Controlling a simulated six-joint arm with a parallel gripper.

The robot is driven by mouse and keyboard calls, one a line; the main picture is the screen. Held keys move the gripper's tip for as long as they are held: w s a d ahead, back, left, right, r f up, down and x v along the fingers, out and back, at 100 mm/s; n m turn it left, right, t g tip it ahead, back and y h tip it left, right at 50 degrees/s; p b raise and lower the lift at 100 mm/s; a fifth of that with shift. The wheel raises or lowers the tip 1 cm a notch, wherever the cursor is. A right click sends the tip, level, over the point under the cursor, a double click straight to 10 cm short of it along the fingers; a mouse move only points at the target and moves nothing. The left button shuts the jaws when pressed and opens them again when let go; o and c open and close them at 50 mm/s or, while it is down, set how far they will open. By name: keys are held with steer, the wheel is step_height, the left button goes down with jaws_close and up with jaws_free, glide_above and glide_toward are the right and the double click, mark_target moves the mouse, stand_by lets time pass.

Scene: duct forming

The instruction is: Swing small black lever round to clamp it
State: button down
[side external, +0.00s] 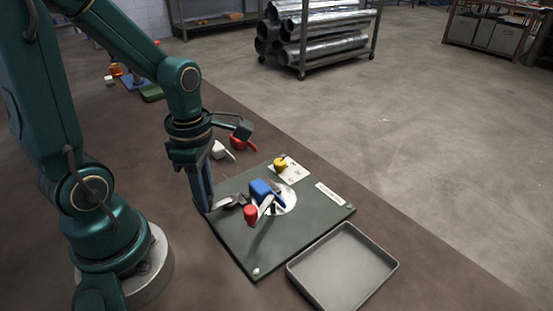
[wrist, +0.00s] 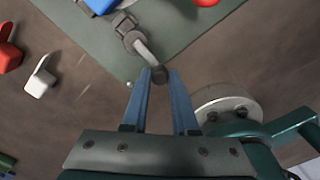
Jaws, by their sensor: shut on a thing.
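The small black lever (side external: 229,201) is at the left edge of the dark green board (side external: 243,248), beside a blue block (side external: 261,190). My gripper (side external: 207,207) points down at the board's left edge. A red-knobbed handle (side external: 251,215) stands in front of the blue block. The finger contact is too small to see in the side view.
An empty grey tray (side external: 290,268) lies to the right of the board's front. A yellow knob (side external: 280,163) sits on a white plate at the board's back. Loose red (side external: 237,143) and white (side external: 220,150) levers lie behind the board.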

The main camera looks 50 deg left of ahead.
steer(key=a+m, duration=0.1)
steer(key=m, duration=0.1)
steer(key=a+m, duration=0.1)
steer(key=m, duration=0.1)
steer(key=shift+w, duration=0.2)
steer(key=m, duration=0.1)
steer(key=a+m, duration=0.1)
steer(key=m, duration=0.1)
steer(key=w+m, duration=0.1)
steer(key=m, duration=0.1)
steer(key=shift+w+a, duration=0.1)
steer(key=shift+a, duration=0.2)
steer(key=m, duration=0.1)
steer(key=w+m, duration=0.1)
steer(key=m, duration=0.1)
steer(key=a+m, duration=0.1)
steer(key=shift+w, duration=0.3)
steer(key=shift+w+a+m, duration=0.1)
steer(key=shift+w+m, duration=0.4)
steer(key=shift+m, duration=0.7)
steer(key=shift+w+a+m, duration=0.1)
steer(key=shift+w+m, duration=0.35)
steer(key=shift+m, duration=0.75)
steer(key=c, duration=0.7)
jaws_free()
